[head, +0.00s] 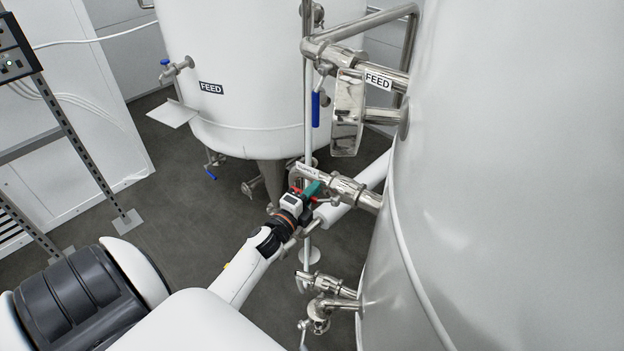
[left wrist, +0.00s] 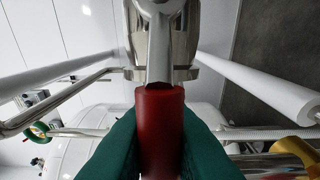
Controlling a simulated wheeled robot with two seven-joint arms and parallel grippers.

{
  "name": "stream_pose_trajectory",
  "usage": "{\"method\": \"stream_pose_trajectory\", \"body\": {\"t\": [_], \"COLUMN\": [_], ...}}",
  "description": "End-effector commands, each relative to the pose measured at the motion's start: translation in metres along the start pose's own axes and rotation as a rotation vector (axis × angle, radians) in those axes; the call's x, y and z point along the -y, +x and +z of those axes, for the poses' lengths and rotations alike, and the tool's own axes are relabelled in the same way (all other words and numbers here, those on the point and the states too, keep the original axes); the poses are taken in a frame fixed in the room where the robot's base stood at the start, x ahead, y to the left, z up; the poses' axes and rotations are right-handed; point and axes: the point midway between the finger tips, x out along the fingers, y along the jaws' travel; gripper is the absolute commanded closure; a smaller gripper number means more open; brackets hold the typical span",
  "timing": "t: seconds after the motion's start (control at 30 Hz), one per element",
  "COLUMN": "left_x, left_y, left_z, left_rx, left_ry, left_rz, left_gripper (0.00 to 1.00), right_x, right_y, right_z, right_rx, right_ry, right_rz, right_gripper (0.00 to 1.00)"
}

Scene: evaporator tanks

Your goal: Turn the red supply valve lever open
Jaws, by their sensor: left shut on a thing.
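The red lever (left wrist: 160,118) is a red sleeve on a steel handle, upright in the middle of the left wrist view. My left gripper (head: 312,189) is at the valve in the head view. Its green fingers (left wrist: 160,135) lie on both sides of the red sleeve and are shut on it. The steel valve body (head: 346,188) sits on a short pipe from the big right tank (head: 510,190). In the head view the lever is mostly hidden by the gripper. My right gripper shows in neither view.
A FEED-labelled pipe (head: 385,80) and a steel box (head: 348,112) are above the valve. A blue-handled valve lever (head: 315,108) hangs beside them. A lower valve (head: 325,300) is below. A second white tank (head: 245,90) stands behind. Grey floor (head: 180,220) is open to the left.

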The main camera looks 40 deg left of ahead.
Motion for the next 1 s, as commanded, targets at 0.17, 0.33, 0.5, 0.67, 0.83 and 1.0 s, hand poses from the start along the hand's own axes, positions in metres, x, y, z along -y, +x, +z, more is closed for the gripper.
{"method": "stream_pose_trajectory", "body": {"t": [0.17, 0.33, 0.5, 0.67, 0.83, 1.0], "left_x": [-0.002, -0.002, -0.001, -0.001, 0.001, 0.002], "left_y": [0.001, 0.001, 0.000, 0.000, -0.009, -0.041], "left_z": [0.000, 0.000, 0.000, 0.000, 0.000, 0.000], "left_rx": [0.001, 0.001, 0.001, 0.001, 0.000, 0.001], "left_ry": [0.008, 0.008, 0.006, 0.004, 0.003, 0.004], "left_rz": [0.003, 0.003, 0.002, 0.001, 0.000, -0.002], "left_gripper": [1.00, 0.80, 0.64, 0.64, 0.64, 0.64], "right_x": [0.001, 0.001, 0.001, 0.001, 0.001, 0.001], "right_y": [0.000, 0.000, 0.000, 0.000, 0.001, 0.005], "right_z": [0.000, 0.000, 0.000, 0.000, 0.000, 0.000], "right_rx": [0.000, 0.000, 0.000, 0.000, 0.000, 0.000], "right_ry": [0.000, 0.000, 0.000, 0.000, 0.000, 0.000], "right_rz": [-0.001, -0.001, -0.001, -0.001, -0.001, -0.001], "right_gripper": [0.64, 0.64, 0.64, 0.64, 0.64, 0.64]}}
